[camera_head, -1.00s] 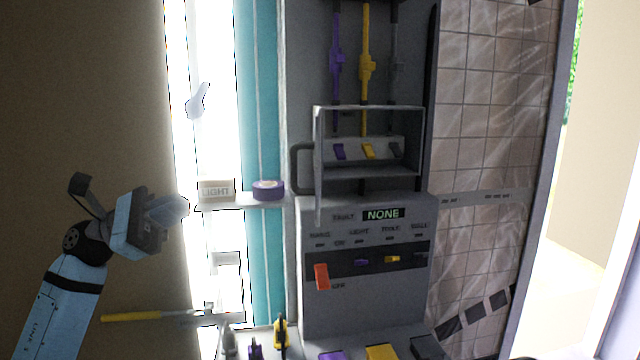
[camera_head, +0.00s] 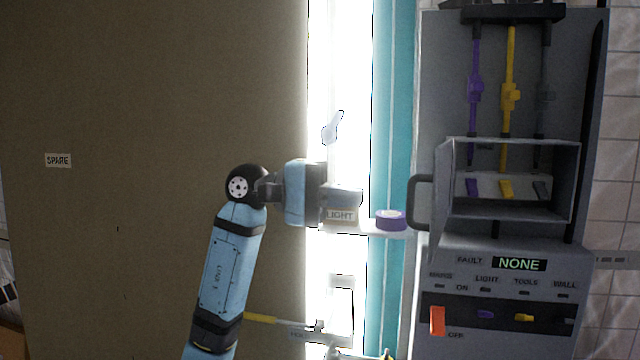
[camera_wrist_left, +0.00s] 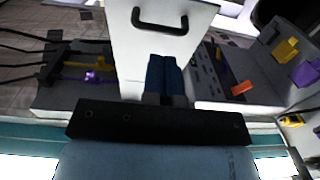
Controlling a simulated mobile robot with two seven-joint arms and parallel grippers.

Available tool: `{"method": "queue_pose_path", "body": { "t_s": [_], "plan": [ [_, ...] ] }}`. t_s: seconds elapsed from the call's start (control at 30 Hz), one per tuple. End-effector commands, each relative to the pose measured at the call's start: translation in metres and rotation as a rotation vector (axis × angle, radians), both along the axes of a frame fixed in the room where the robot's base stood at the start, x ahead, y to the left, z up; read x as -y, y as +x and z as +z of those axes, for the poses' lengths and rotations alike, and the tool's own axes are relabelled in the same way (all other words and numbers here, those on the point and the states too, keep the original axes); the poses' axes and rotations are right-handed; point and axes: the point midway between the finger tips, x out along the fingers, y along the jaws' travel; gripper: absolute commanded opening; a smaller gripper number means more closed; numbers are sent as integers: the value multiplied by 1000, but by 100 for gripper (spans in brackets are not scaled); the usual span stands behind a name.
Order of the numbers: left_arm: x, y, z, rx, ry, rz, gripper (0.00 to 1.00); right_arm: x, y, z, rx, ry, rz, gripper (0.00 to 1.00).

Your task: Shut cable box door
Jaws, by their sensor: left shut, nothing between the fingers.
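The cable box (camera_head: 513,211) is on the grey panel, with plugs inside below the purple, yellow and grey cables. Its door (camera_head: 443,200) stands open at the box's left side, seen nearly edge-on. The dark door handle (camera_head: 414,204) sticks out to the left. In the left wrist view the door's pale face (camera_wrist_left: 128,62) and black handle (camera_wrist_left: 160,27) lie beyond the fingers. My left gripper (camera_head: 358,197) is shut and empty, left of the handle with a gap between; it also shows in the left wrist view (camera_wrist_left: 165,78). My right gripper is not in view.
Below the box is a switch panel with a red switch (camera_head: 437,321) and a display reading NONE (camera_head: 519,264). A brown wall fills the left.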

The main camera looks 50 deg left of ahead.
Motion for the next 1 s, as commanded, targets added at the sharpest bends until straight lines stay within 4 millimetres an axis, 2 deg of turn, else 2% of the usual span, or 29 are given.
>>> {"method": "queue_pose_path", "body": {
  "t_s": [0.03, 0.2, 0.4, 1.0],
  "plan": [
    [10, 5, 3, -1, -3, -4, 0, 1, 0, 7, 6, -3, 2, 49],
    [34, 20, 2, -1, -3, -2, 0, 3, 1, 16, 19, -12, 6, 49],
    [49, 29, -1, -2, -2, -1, 0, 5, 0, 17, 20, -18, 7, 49],
    [51, 32, -3, -3, -1, 6, 0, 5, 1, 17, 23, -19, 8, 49]
  ]
}}
